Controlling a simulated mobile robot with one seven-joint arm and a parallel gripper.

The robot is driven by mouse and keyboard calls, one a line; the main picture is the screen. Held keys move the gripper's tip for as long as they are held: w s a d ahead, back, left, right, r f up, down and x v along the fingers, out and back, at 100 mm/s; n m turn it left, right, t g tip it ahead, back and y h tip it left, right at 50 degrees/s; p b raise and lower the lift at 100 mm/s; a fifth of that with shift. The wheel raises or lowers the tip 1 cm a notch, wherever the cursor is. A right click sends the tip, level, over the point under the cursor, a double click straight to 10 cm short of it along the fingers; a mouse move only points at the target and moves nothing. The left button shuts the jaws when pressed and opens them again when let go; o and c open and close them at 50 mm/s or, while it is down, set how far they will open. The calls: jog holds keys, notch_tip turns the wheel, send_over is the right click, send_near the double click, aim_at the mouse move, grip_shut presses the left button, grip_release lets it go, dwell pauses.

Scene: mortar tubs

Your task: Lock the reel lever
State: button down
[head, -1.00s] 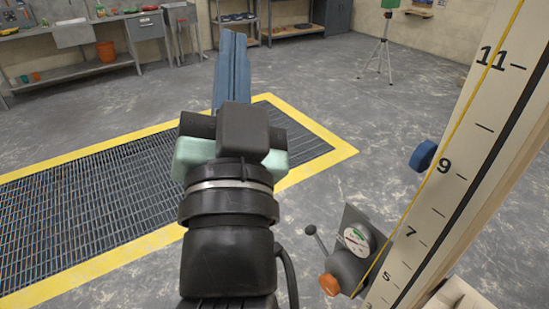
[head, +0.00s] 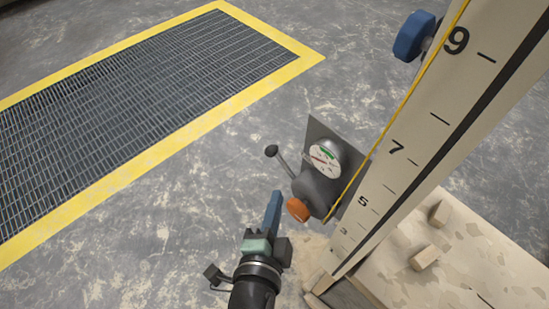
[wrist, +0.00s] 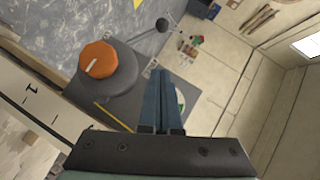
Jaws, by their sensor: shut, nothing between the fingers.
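The reel (head: 316,187) is a grey drum on a dark plate beside the numbered board, with an orange knob (head: 298,209) on its near end. The reel lever (head: 281,160) is a thin rod with a dark ball tip, sticking out up and to the left. A round dial (head: 325,158) with a green band sits above the drum. My gripper (head: 276,196) has blue fingers, shut and empty, just left of the orange knob in the head view. In the wrist view my fingers (wrist: 162,78) partly cover the dial; the orange knob (wrist: 98,60) and lever ball (wrist: 162,25) show beyond them.
The tall numbered board (head: 440,120) stands right of the reel, with a yellow line (head: 408,92) running down to it. A blue knob (head: 413,37) sticks out higher up. A pale slab with small blocks (head: 425,258) lies at lower right.

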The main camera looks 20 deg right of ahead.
jog(key=shift+w, duration=0.1)
jog(key=p, duration=0.2)
send_over(285, 168)
jog(key=s+a, duration=0.2)
jog(key=s, duration=0.2)
notch_tip(285, 168, down, 2)
jog(key=f, duration=0.1)
jog(key=shift+w+a+f, duration=0.1)
jog(key=shift+w+f, duration=0.2)
jog(key=shift+w, duration=0.35)
jog(key=shift+w+a+f, duration=0.15)
jog(key=shift+w+f, duration=0.1)
jog(key=shift+w, duration=0.45)
jog(key=shift+w+a+f, duration=0.1)
jog(key=shift+w+f, duration=0.2)
jog(key=shift+w, duration=0.35)
